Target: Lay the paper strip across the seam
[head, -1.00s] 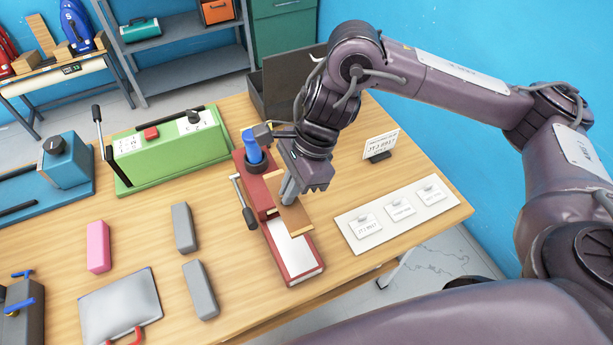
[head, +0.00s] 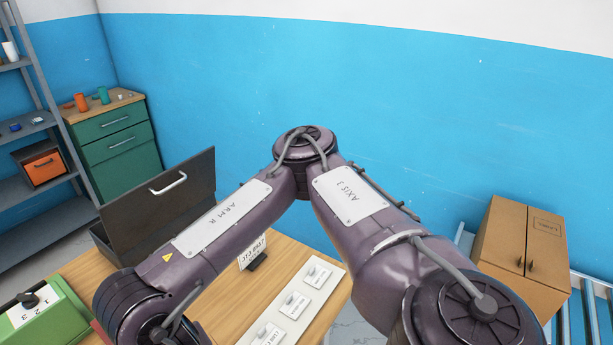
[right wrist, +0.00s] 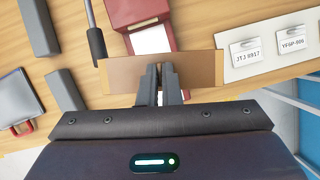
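In the right wrist view, my right gripper (right wrist: 160,72) is shut on a flat tan-brown strip (right wrist: 201,70), which I take to be the paper strip. The strip extends to both sides of the fingers. Beyond it is a red device (right wrist: 137,12) with a white surface (right wrist: 150,40); the strip and fingers hide part of it. I cannot tell whether the strip touches the device. My left gripper is in neither view.
A white board with label tags (head: 293,306) lies on the wooden table (head: 75,270), beside a small standing sign (head: 252,254). An open dark case (head: 160,205) stands behind my arm. A cardboard box (head: 520,250) sits at right. Grey blocks (right wrist: 40,25) lie left of the device.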

